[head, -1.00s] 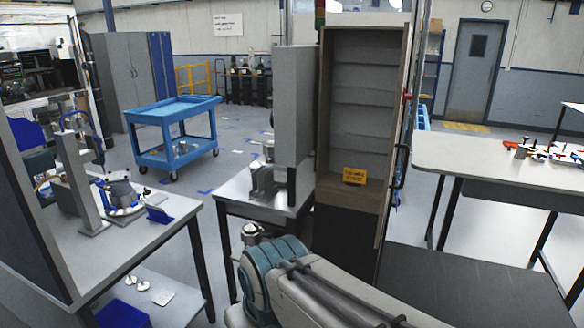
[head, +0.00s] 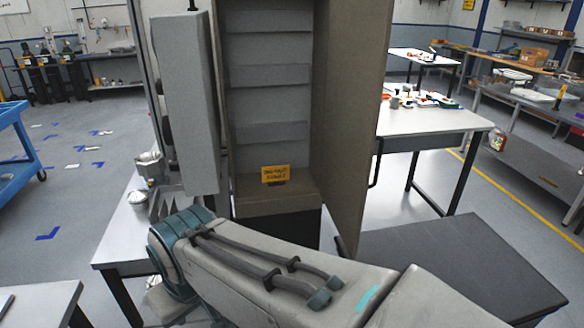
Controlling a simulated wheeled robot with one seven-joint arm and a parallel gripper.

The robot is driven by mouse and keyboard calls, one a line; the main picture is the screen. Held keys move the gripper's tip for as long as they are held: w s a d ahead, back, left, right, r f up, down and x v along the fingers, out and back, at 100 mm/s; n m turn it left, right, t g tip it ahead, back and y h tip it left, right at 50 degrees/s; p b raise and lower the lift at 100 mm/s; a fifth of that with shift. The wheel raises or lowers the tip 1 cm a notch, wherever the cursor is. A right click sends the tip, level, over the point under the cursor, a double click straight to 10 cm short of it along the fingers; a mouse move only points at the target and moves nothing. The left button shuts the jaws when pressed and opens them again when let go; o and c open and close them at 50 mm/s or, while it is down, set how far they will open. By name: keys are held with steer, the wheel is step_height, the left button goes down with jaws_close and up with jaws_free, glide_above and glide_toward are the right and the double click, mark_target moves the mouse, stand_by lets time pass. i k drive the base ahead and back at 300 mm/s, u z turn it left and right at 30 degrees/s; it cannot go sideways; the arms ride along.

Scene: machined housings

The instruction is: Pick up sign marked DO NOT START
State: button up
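A small yellow sign (head: 276,174) with dark lettering stands on the bottom of an open, tall cabinet (head: 268,75) in the head view. The lettering is too small to read. My grey arm reaches across the lower middle of the view, in front of and below the cabinet. My gripper is not in view, so I cannot see whether it is open or shut.
The cabinet's door (head: 350,110) stands open on its right side. A grey panel (head: 187,100) stands left of it. A white table (head: 425,120) with small parts is behind right. A dark flat surface (head: 455,265) lies front right. A blue cart (head: 18,150) is far left.

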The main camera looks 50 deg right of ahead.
mark_target(275, 176)
steer(key=z, duration=0.8)
steer(key=i, duration=0.95)
steer(key=z, duration=0.75)
